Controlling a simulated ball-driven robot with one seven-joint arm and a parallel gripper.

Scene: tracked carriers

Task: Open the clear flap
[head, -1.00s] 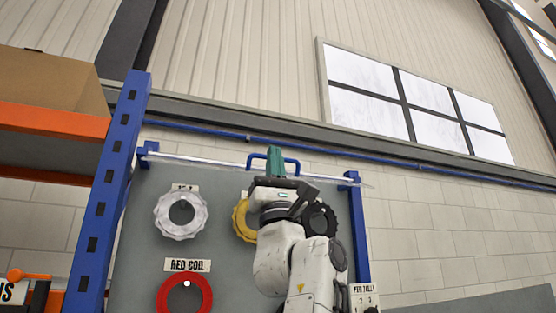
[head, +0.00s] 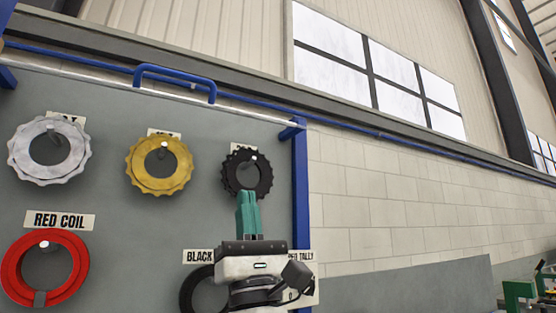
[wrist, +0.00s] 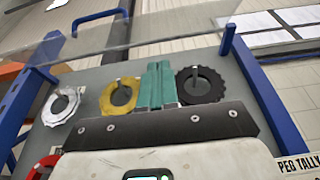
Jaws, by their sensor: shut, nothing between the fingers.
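The clear flap (head: 240,112) shows in the head view as a pale, thin edge along the top of the grey board, with a blue handle (head: 175,72) above it. In the wrist view the flap (wrist: 150,35) is a see-through sheet across the top, with the handle (wrist: 100,14) at upper left. How far it stands open I cannot tell. My gripper (head: 248,196) has teal fingers shut together and empty, pointing up in front of the board, below the flap's edge and right of the handle. It also shows in the wrist view (wrist: 158,66).
The grey board (head: 110,215) holds a white ring (head: 22,160), a yellow ring (head: 135,178), a dark ring (head: 233,178) and a red coil (head: 15,270). A black coil (head: 187,290) is partly behind my arm. A blue post (head: 301,185) edges the board; bare wall lies right.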

